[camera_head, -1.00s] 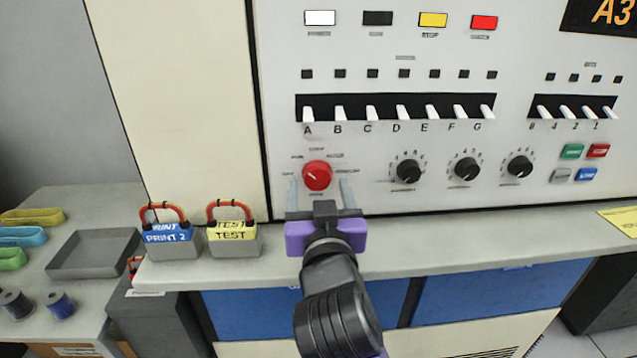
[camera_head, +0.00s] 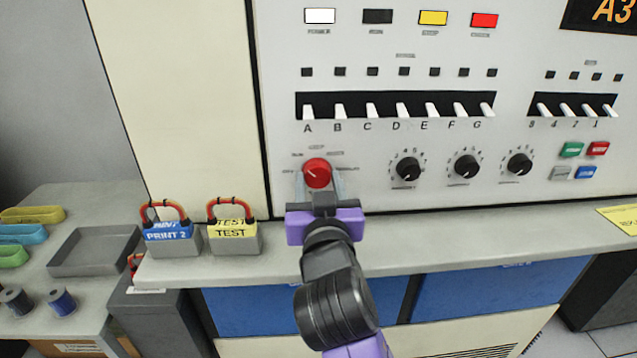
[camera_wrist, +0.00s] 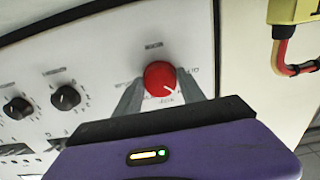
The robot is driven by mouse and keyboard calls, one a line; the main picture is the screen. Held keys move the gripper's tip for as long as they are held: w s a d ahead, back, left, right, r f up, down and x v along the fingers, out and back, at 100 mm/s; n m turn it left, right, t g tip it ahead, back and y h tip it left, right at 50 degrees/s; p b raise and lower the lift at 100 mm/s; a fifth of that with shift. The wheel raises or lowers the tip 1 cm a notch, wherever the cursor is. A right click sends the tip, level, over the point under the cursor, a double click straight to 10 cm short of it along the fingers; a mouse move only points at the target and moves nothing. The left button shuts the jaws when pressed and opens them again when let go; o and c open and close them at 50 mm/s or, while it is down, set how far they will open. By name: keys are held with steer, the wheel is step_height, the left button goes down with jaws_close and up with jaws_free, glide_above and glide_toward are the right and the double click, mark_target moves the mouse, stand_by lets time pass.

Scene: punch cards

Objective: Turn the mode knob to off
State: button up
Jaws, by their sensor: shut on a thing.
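The mode knob (camera_head: 317,173) is a round red knob with a pale pointer line, low on the left of the white panel. In the head view its line points to the upper left. My gripper (camera_head: 318,190) is at the knob from below, its two grey fingers shut on the knob's sides. In the wrist view the red knob (camera_wrist: 160,77) sits between the fingers (camera_wrist: 160,95), and its line points to the lower right. The small labels around the knob are partly hidden by the fingers and too blurred to read surely.
Three black knobs (camera_head: 408,169) are to the right on the panel (camera_head: 530,60), below a row of white switches (camera_head: 370,112). A ledge (camera_head: 430,240) runs beneath, bearing the PRINT 2 block (camera_head: 172,236) and the yellow TEST block (camera_head: 232,232) at left.

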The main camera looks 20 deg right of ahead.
steer(key=shift+n, duration=0.3)
steer(key=n+p, duration=0.3)
steer(key=shift+r+n, duration=0.15)
steer(key=shift+n, duration=0.25)
steer(key=n+p, duration=0.3)
steer(key=n, duration=0.1)
steer(key=shift+n, duration=0.3)
steer(key=o, duration=1.4)
steer(key=shift+c, duration=0.2)
